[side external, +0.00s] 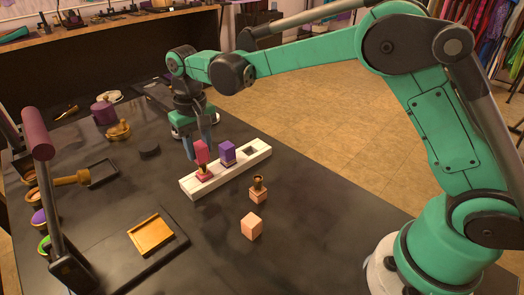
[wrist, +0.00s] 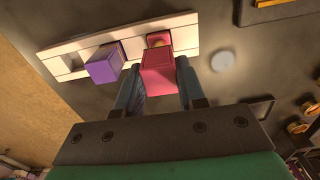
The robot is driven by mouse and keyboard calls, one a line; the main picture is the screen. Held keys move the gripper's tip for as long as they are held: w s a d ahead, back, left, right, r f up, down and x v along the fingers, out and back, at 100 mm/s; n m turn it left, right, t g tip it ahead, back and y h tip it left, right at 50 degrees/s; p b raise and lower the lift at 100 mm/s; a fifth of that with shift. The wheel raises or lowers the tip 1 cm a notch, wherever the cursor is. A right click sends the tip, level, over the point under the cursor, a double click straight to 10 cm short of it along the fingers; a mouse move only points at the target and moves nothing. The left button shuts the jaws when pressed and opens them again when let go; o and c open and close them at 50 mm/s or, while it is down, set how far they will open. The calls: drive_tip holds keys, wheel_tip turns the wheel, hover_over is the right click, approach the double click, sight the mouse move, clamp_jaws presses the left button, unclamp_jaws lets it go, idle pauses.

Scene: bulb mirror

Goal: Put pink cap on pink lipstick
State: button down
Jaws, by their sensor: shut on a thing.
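A white holder (side external: 190,188) with square slots lies on the dark table. A pink lipstick (side external: 204,174) stands in its left slot, with a gold part showing above the pink base. In the wrist view the pink cap (wrist: 159,72) sits between the two fingertips and hides most of the lipstick.
A purple capped lipstick (side external: 227,152) stands in the holder beside the pink one; the right slot (side external: 251,150) is empty. An uncapped peach lipstick (side external: 258,190) and a peach cap (side external: 252,226) stand in front. An orange palette (side external: 150,234) and a mirror stand are at left.

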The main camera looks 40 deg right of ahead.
sight(199, 147)
drive_tip(key=shift+f, duration=1.6)
drive_tip(key=shift+c, duration=2.2)
unclamp_jaws()
drive_tip(key=shift+r, duration=2.8)
drive_tip(key=shift+s+d+r, duration=0.1)
drive_tip(key=shift+r, duration=0.05)
drive_tip(key=s+d+r+t, duration=0.3)
drive_tip(key=s+d+r, duration=0.2)
drive_tip(key=s, duration=0.1)
drive_tip(key=s+d+f+t, duration=0.2)
drive_tip(key=s+d+t, duration=0.2)
drive_tip(key=s, duration=0.5)
drive_tip(key=shift+s+n, duration=0.3)
drive_tip(key=shift+n, duration=0.1)
